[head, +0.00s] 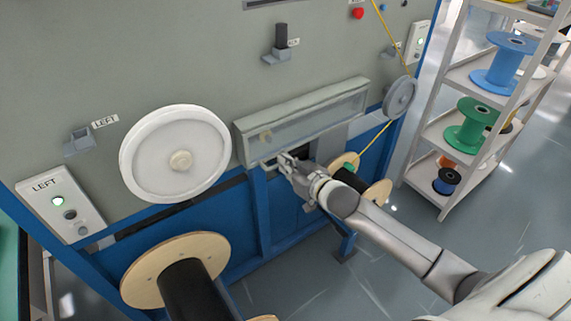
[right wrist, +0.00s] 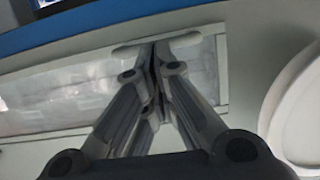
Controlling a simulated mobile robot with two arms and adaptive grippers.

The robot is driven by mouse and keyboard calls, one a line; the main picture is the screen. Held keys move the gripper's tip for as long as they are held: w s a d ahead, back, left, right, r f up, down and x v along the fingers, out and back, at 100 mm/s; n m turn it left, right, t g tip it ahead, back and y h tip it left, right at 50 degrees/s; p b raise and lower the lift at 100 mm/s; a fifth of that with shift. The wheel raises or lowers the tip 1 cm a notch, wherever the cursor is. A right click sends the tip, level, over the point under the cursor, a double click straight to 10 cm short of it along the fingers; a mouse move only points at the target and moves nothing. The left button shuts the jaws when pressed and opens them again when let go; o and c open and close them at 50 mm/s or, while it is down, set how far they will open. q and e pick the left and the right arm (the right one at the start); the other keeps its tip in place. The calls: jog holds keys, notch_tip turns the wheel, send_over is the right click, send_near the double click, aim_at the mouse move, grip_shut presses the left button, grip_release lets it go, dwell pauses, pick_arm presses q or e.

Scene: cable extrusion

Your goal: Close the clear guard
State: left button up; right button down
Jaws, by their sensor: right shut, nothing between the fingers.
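The clear guard (head: 318,116) is a long see-through panel in a pale frame, low on the front of the grey machine. In the right wrist view the guard (right wrist: 60,92) spans the left and middle, with a pale handle bar (right wrist: 128,50) at its edge. My right gripper (head: 284,161) is at the guard's lower edge, near its left half. The right gripper's fingers (right wrist: 154,48) are together and empty, with their tips over the handle bar; I cannot tell whether they touch it. My left gripper is out of view.
A large white wheel (head: 205,140) is left of the guard, and a small grey pulley (head: 401,97) is right of it. A wooden-flanged spool (head: 150,270) stands lower left. A shelf (head: 458,75) with coloured spools is at right.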

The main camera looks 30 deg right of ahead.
dwell(0.4)
pick_arm(q)
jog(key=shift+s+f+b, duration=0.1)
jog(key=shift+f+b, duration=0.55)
jog(key=shift+b, duration=0.05)
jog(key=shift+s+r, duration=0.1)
